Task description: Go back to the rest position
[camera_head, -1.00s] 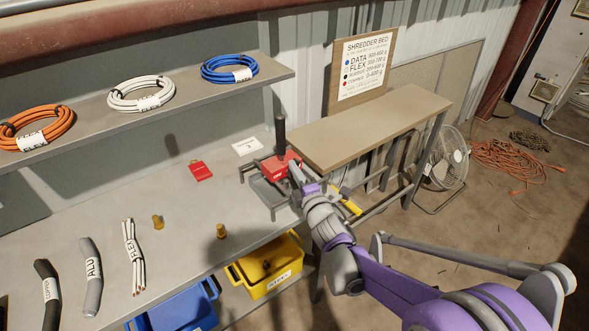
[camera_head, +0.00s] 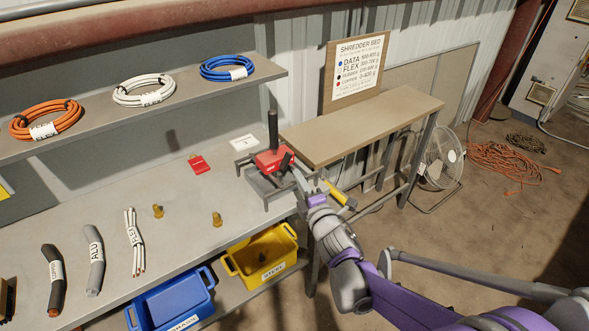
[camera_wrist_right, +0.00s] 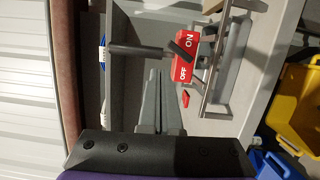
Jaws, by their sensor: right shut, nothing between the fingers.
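My right gripper (camera_head: 298,176) is shut and empty. It is close beside the red switch block (camera_head: 268,158) on the right end of the grey bench. The block has an upright black handle (camera_head: 272,128). In the right wrist view my closed fingers (camera_wrist_right: 155,88) point toward the red block (camera_wrist_right: 184,65), marked ON and OFF, with a gap in the picture between them. Whether the fingers touch any part of it is hard to tell. My left gripper is not in view.
The grey bench (camera_head: 185,240) holds labelled cable pieces and two small brass-coloured parts. A shelf (camera_head: 195,105) with cable coils runs above it. A blue bin (camera_head: 175,300) and a yellow bin (camera_head: 262,258) stand below. A brown table (camera_head: 360,125) and a fan (camera_head: 438,160) are to the right.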

